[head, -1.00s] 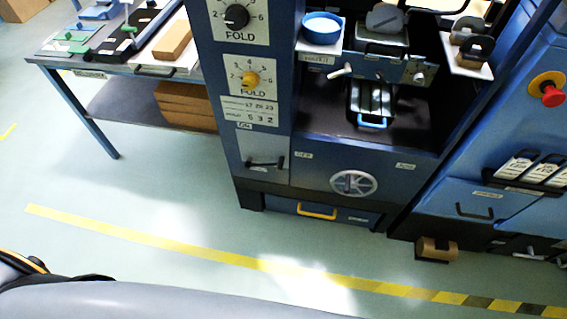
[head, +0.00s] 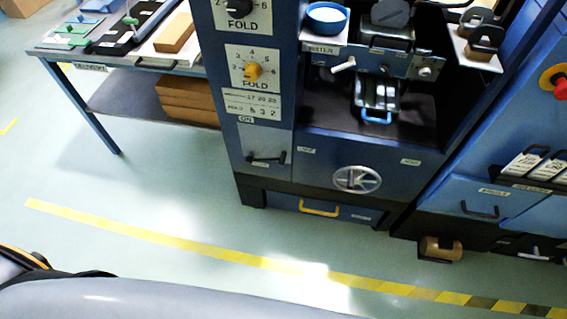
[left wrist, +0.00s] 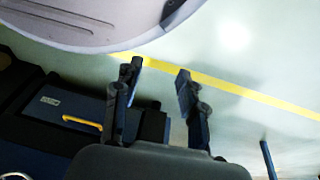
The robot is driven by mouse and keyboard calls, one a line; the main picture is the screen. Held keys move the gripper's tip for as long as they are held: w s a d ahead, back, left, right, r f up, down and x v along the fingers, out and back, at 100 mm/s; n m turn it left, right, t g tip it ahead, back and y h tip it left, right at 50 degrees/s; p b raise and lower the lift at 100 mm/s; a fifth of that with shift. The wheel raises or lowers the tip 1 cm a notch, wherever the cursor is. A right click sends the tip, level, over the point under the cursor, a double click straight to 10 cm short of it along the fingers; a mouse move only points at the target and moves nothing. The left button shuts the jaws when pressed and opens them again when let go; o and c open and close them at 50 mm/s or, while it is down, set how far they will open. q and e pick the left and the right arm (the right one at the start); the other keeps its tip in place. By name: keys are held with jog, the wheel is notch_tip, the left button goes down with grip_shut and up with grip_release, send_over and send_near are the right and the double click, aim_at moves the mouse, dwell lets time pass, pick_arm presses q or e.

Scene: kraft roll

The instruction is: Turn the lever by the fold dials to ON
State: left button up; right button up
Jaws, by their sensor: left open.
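The lever (head: 265,160) is a dark bar on a pale panel low on the blue machine's left column. Above are the yellow fold dial (head: 252,71) and the black fold dial (head: 238,7), the latter cut by the top edge. My left gripper (left wrist: 158,76) shows in the left wrist view, open and empty, over floor beside the drawer with the yellow handle. The lever cannot be made out there. Neither gripper shows in the head view; my right gripper is in no view.
The drawer's yellow handle (head: 319,208) is below the lever, also in the left wrist view (left wrist: 82,123). A round silver wheel (head: 357,179) is to its right. A workbench (head: 95,93) stands left. The floor between the machine and the yellow tape (head: 170,238) is clear.

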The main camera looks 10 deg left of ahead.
pick_arm(q)
jog(key=w+d+n+t+h+b, duration=0.1)
jog(key=w+d+n+t+b, duration=0.35)
jog(key=w, duration=0.85)
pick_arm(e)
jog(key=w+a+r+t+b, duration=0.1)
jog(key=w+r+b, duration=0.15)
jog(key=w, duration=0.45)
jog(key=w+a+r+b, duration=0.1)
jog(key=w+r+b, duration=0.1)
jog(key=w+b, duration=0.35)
pick_arm(q)
jog(key=n+t+y+b, duration=0.2)
jog(key=n+t+b, duration=0.7)
jog(key=n, duration=1.1)
send_near(282, 160)
jog(key=shift+t, duration=0.75)
jog(key=w, duration=0.3)
jog(key=w+f, duration=0.1)
jog(key=w, duration=0.3)
jog(key=w+f+p, duration=0.1)
jog(key=w, duration=0.2)
jog(key=shift+w+f, duration=0.15)
jog(key=shift+w, duration=0.05)
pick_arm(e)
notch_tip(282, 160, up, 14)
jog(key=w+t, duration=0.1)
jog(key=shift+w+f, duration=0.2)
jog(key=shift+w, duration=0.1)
